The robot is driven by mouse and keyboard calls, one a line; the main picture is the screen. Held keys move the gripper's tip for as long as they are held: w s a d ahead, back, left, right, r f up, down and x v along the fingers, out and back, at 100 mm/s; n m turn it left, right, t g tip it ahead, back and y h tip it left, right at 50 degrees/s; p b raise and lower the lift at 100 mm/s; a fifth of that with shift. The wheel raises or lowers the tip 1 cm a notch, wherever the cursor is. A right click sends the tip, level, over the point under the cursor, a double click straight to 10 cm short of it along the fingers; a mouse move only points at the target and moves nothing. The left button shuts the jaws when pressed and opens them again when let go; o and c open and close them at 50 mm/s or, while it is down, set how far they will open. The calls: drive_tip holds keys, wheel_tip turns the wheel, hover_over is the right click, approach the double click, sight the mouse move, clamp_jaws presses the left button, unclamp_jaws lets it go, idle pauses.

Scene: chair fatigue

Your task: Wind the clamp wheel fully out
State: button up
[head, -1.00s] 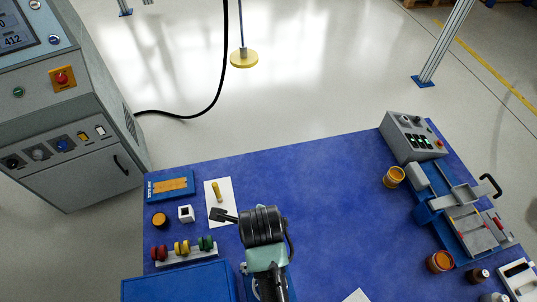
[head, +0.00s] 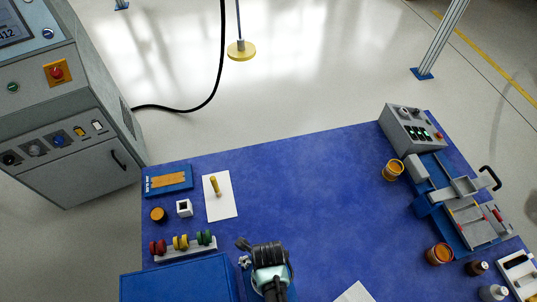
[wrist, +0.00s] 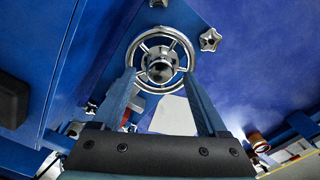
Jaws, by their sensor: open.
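The clamp wheel (wrist: 143,48) is a silver spoked handwheel with a round central hub, on a blue fixture in the upper middle of the wrist view. My gripper (wrist: 159,76) is open, with one finger at each side of the wheel's lower part. Nothing is clearly gripped, and I cannot tell whether the fingers touch the rim. In the head view my arm's dark end covers the wheel and the fingers.
Star-shaped silver knobs (wrist: 210,40) sit close to the wheel. A slide fixture (head: 465,205) and grey control box (head: 408,127) are at right. The table middle is clear.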

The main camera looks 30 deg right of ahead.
drive_tip(key=shift+f, duration=1.05)
clamp_jaws()
